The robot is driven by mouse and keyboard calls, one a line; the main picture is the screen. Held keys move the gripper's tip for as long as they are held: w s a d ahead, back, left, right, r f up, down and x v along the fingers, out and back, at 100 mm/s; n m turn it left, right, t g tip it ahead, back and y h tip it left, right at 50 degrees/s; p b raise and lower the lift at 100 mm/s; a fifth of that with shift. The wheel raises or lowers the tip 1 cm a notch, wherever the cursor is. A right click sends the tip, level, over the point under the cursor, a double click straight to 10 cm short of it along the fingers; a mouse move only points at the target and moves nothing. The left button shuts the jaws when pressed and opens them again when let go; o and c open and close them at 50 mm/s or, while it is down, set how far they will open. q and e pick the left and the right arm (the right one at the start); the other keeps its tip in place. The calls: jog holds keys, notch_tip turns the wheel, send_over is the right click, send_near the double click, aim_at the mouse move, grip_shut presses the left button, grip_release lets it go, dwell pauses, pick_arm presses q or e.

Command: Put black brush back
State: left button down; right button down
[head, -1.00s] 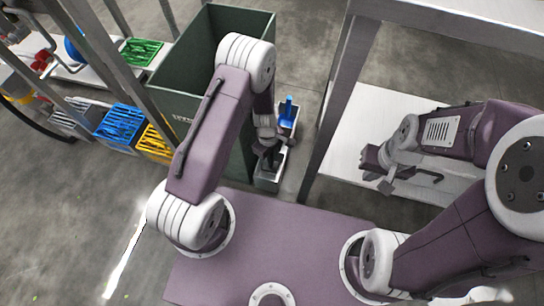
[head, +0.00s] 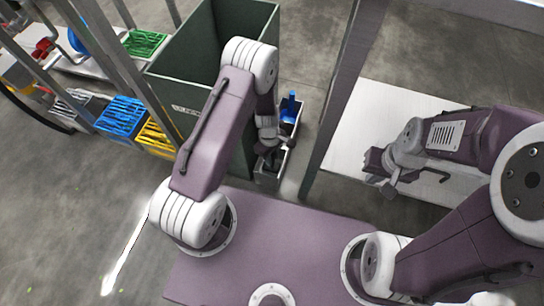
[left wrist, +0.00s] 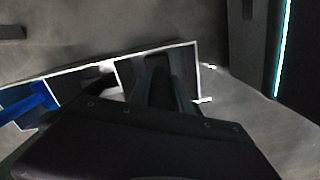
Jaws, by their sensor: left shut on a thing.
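My left gripper (head: 267,150) points down over a narrow grey caddy (head: 267,179) on the floor, beside the green bin. It is shut on a dark thing that appears to be the black brush (left wrist: 158,80), at the caddy's near compartment. The gripper hides much of the brush, so I cannot tell whether it touches the bottom. A blue brush (head: 290,107) stands in the caddy's far compartment; it also shows at the left of the left wrist view (left wrist: 28,106). My right gripper (head: 389,186) is off to the right; its jaw opening is unclear.
The tall green bin (head: 196,83) stands close left of the caddy. A table leg (head: 340,105) rises close to its right, with a white low shelf (head: 360,125) beyond. Blue (head: 120,117), yellow (head: 156,137) and green (head: 144,43) crates stand further left.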

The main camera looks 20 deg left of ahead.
pick_arm(q)
jog(key=shift+f, duration=0.4)
jog(key=c, duration=1.1)
grip_release()
jog(key=shift+r, duration=0.1)
jog(key=r+p, duration=0.2)
jog(key=r, duration=0.1)
jog(key=r+p, duration=0.5)
jog(key=r, duration=0.1)
jog(key=shift+w+a+r+p, duration=0.15)
jog(key=shift+a+p, duration=0.1)
jog(key=shift+p, duration=0.05)
jog(key=shift+f, duration=0.2)
